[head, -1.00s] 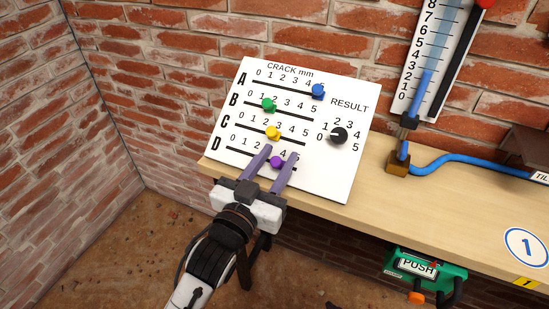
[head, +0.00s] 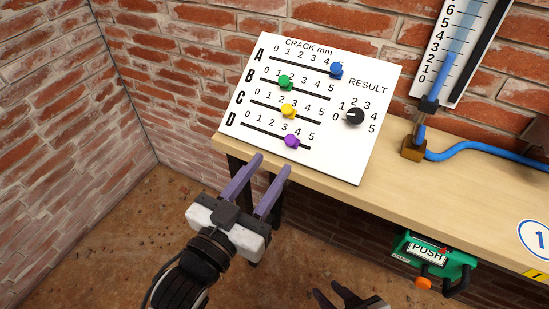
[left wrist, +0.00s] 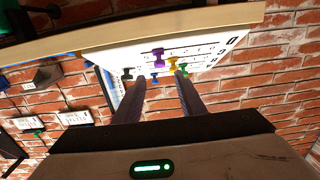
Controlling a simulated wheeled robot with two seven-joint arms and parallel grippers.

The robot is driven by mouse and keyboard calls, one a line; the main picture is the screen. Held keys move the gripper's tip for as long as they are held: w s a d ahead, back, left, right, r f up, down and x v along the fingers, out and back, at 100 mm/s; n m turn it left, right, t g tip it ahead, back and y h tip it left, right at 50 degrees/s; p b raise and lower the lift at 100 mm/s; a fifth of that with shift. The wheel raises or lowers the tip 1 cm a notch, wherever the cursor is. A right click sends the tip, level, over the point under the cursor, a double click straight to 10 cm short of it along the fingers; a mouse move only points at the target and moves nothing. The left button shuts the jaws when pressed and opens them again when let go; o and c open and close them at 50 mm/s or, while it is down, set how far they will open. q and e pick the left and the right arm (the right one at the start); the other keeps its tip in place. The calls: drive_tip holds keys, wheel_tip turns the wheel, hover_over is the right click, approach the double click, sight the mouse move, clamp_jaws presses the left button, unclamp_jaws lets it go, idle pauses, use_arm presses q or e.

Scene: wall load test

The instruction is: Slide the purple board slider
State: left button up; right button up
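The purple slider (head: 291,141) sits on the bottom track, row D, of the white board (head: 350,160), between the marks 3 and 4. It also shows in the left wrist view (left wrist: 158,57), ahead of my fingers and roughly between their tips. My left gripper (head: 271,165) is open and empty, below and in front of the board, apart from the slider. Its purple fingers also show in the left wrist view (left wrist: 160,76). My right gripper (head: 335,292) shows only partly at the bottom edge, with its fingers apart.
Blue (head: 336,70), green (head: 285,82) and yellow (head: 288,111) sliders sit on rows A, B and C. A black knob (head: 354,116) is at the board's right. The wooden shelf (head: 460,195) carries a brass block (head: 413,149) with a blue hose. A green PUSH device (head: 430,258) hangs below.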

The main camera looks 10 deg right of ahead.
use_arm(q)
drive_tip(key=shift+s, duration=0.1)
idle(0.4)
drive_tip(key=s+a+f+n+g+y, duration=0.35)
drive_tip(key=a+f+y, duration=0.25)
drive_tip(key=a+f, duration=0.6)
drive_tip(key=s+a+f+n+g+y, duration=0.1)
drive_tip(key=s+a+f+g+y, duration=0.2)
drive_tip(key=s+a, duration=0.45)
drive_tip(key=s+a+f+n+g+y, duration=0.1)
drive_tip(key=s+a+f+g, duration=0.2)
drive_tip(key=s+a+g, duration=0.4)
drive_tip(key=w+d+f+t+h, duration=0.1)
drive_tip(key=d+f+t, duration=0.2)
drive_tip(key=f, duration=0.3)
drive_tip(key=w+d+f+t, duration=0.2)
drive_tip(key=d+f+t, duration=0.1)
drive_tip(key=f, duration=0.3)
drive_tip(key=shift+t+h, duration=0.4)
drive_tip(key=shift+t, duration=0.35)
idle(0.4)
